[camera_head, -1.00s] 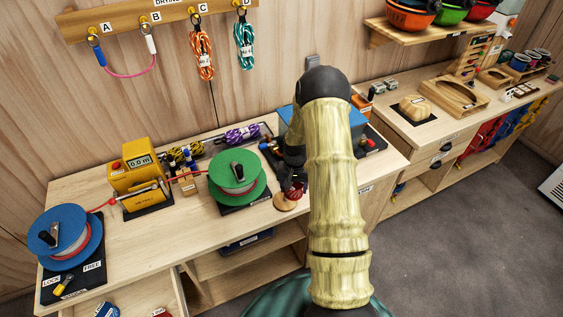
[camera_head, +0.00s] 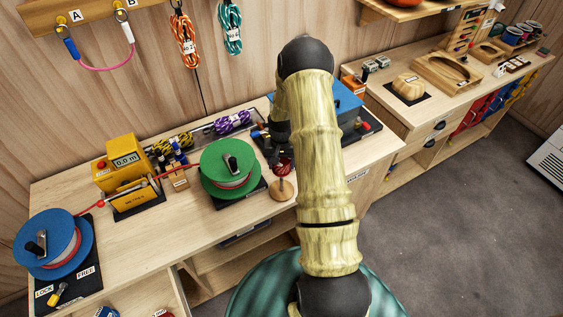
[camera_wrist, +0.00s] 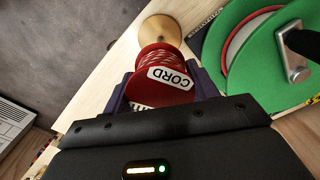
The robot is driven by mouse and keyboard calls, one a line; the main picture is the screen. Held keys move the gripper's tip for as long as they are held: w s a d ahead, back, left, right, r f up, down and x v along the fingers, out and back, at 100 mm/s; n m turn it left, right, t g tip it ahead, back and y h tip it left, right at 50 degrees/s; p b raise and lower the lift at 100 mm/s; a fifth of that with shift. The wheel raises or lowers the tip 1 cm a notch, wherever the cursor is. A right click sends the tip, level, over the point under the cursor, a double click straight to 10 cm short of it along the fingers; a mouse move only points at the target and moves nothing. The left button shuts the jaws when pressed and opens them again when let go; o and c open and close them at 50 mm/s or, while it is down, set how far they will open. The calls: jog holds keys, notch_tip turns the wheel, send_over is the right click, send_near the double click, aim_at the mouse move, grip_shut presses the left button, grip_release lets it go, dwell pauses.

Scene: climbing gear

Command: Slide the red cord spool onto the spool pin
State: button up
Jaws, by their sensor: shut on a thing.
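The red cord spool (camera_head: 283,167), with a white CORD label, is held in my gripper (camera_head: 278,156). In the wrist view the red spool (camera_wrist: 168,70) sits between the two dark fingers of my gripper (camera_wrist: 163,90), which are shut on it. A round wooden base (camera_head: 281,191) stands on the bench directly below the spool, with a thin upright piece seeming to show between them. The wooden base also shows beyond the spool in the wrist view (camera_wrist: 161,28). Whether the spool is around a pin there is hidden.
A green reel (camera_head: 230,168) stands close to the left of the spool. A yellow meter (camera_head: 124,172) and a blue reel (camera_head: 53,243) are farther left on the bench (camera_head: 150,245). A blue box (camera_head: 345,100) is behind my arm. The bench front edge is near the wooden base.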

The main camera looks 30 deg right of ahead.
jog(key=shift+f+b, duration=0.95)
jog(key=shift+f, duration=1)
jog(key=shift+w, duration=0.15)
jog(key=shift+s+d, duration=0.1)
jog(key=shift+s, duration=0.2)
jog(key=shift+s, duration=0.1)
jog(key=shift+f+b, duration=0.35)
jog(key=shift+b, duration=0.15)
jog(key=shift+w+a+f+b, duration=0.2)
jog(key=shift+w+f+b, duration=0.1)
jog(key=shift+f+b, duration=0.3)
